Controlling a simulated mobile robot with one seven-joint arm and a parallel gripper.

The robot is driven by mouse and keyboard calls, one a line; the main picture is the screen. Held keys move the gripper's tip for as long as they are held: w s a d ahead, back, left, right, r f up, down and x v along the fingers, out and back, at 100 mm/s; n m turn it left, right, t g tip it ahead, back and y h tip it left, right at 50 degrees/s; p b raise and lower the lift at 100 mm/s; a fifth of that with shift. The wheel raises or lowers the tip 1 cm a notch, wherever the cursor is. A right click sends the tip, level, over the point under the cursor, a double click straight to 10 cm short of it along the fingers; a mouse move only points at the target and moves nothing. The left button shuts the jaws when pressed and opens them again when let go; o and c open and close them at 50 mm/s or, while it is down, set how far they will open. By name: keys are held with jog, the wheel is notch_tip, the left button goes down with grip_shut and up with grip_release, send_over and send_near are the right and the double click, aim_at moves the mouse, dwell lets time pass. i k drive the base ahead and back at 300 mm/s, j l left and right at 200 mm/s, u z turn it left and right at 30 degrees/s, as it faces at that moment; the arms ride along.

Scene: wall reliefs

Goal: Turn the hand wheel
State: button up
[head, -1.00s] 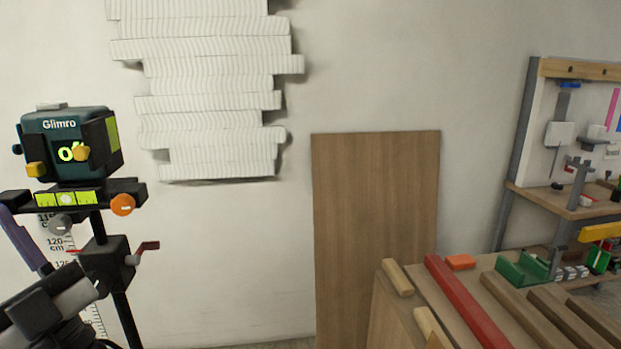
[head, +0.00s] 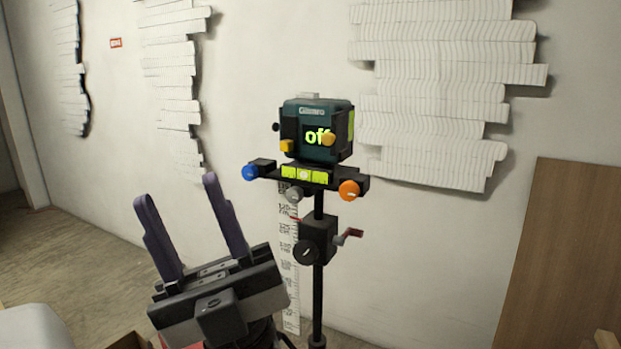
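A laser-level device (head: 318,130) with a display reading "off" stands on a black tripod post (head: 318,290). Below it, a bracket carries a blue knob (head: 250,172), a grey knob (head: 294,194) and an orange knob (head: 349,190). Lower on the post, a block has a round black wheel (head: 305,253) at its front and a small crank with a red handle (head: 350,235) at its right. I cannot tell which of these is called the hand wheel. My gripper (head: 178,190) is left of the post, its purple fingers pointing up, open and empty, apart from the stand.
A white measuring scale (head: 289,265) stands behind the post. White layered wall reliefs (head: 440,90) hang behind. A wooden board (head: 570,250) leans on the wall at right. Open floor (head: 75,270) lies at left.

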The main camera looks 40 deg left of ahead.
aim_at(305, 252)
jog(key=u, duration=1.05)
